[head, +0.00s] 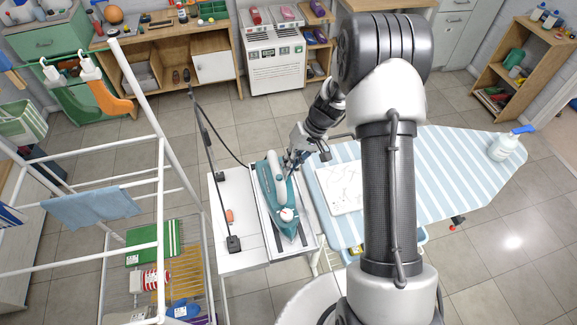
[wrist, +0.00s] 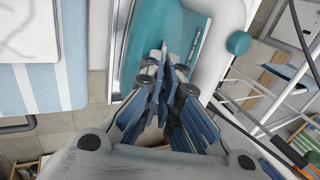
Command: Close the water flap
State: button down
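A teal and white steam iron (head: 277,190) lies on the metal rest of a white stand, its pointed end toward the bottom of the head view. In the wrist view its teal body (wrist: 185,35) and white handle lie just past my fingers. A white round part (head: 288,214) sits on top near the tip. I cannot make out the water flap clearly or tell its position. My gripper (head: 296,158) is beside the rear right of the iron. In the wrist view my gripper (wrist: 166,68) has its fingertips close together, with nothing visible between them; I cannot tell whether they touch the iron.
A striped ironing board (head: 450,170) with a folded white cloth (head: 340,188) and a spray bottle (head: 503,147) is to the right. A white drying rack (head: 160,190) stands left. A dark upright rod and cord (head: 207,135) rise beside the iron stand (head: 228,262).

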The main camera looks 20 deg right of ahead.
jog(key=d+f+y+b, duration=0.1)
jog(key=y+b, duration=0.1)
jog(key=b, duration=0.1)
jog(key=d+f+y+b, duration=0.1)
jog(key=y+b, duration=0.1)
jog(key=b, duration=0.1)
jog(key=f+y+b, duration=0.1)
jog(key=y+b, duration=0.1)
jog(key=b, duration=0.1)
jog(key=shift+d, duration=0.4)
jog(key=y+b, duration=0.1)
jog(key=b, duration=0.1)
jog(key=f+y+b, duration=0.1)
jog(key=y+b, duration=0.1)
jog(key=shift+d+f+y, duration=0.25)
jog(key=shift+d+y, duration=0.05)
jog(key=shift+d, duration=0.1)
jog(key=y+b, duration=0.1)
jog(key=b, duration=0.1)
jog(key=f+y+b, duration=0.1)
jog(key=y+b, duration=0.1)
jog(key=shift+d+f, duration=0.15)
jog(key=shift+y, duration=0.3)
jog(key=c, duration=2.1)
grip_release()
